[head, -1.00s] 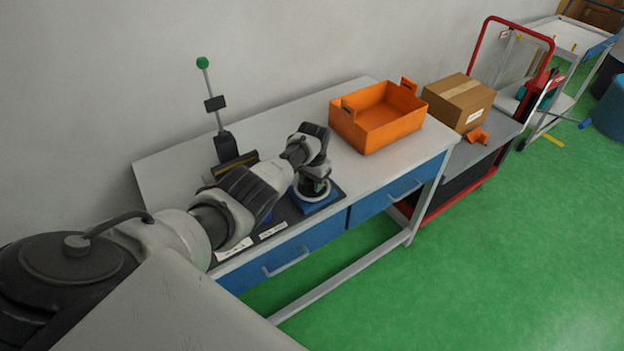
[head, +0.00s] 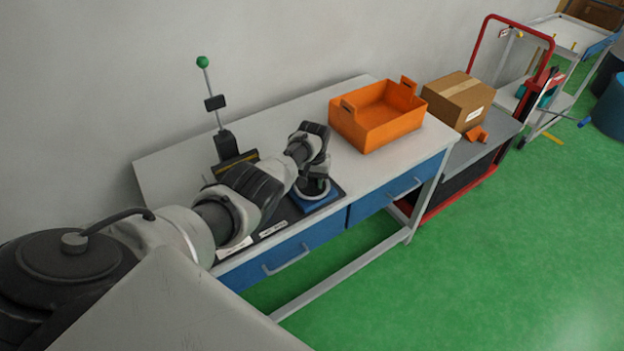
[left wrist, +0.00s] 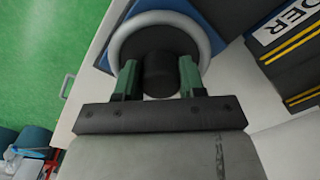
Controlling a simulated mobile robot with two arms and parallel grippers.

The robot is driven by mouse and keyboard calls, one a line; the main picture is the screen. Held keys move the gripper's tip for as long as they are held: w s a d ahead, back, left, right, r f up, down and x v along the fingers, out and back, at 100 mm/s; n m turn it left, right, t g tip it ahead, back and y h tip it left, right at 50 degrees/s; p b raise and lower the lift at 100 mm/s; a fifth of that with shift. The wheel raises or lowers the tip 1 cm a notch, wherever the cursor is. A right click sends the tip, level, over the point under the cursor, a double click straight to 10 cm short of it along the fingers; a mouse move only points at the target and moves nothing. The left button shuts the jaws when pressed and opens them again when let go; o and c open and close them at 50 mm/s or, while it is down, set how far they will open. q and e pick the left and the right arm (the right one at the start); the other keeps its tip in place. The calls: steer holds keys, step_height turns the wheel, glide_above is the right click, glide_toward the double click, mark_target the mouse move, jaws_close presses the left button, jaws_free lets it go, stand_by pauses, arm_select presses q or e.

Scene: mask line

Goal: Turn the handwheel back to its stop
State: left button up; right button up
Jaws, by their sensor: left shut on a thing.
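The handwheel (head: 311,198) has a pale grey rim and stands on a blue base (head: 322,204) near the bench's front edge. In the left wrist view its rim (left wrist: 117,38) curves around a dark round hub (left wrist: 158,75). My left gripper (left wrist: 158,70) has its two green fingers on either side of this hub and is shut on it. In the head view my left gripper (head: 316,184) is over the wheel, and my wrist hides part of it. No stop mark can be made out. My right gripper is not in view.
A lever with a green knob (head: 203,62) stands behind my left arm. An orange crate (head: 372,128) sits on the bench (head: 270,128) to the right. A cardboard box (head: 458,100) stands on a red-framed trolley beyond. Green floor in front is clear.

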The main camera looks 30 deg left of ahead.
arm_select(q)
steer(key=shift+r, duration=0.1)
steer(key=o, duration=0.9)
steer(key=shift+r, duration=0.25)
step_height(320, 180, up, 10)
steer(key=shift+r+p, duration=0.15)
steer(key=shift+p, duration=0.9)
steer(key=shift+d, duration=0.1)
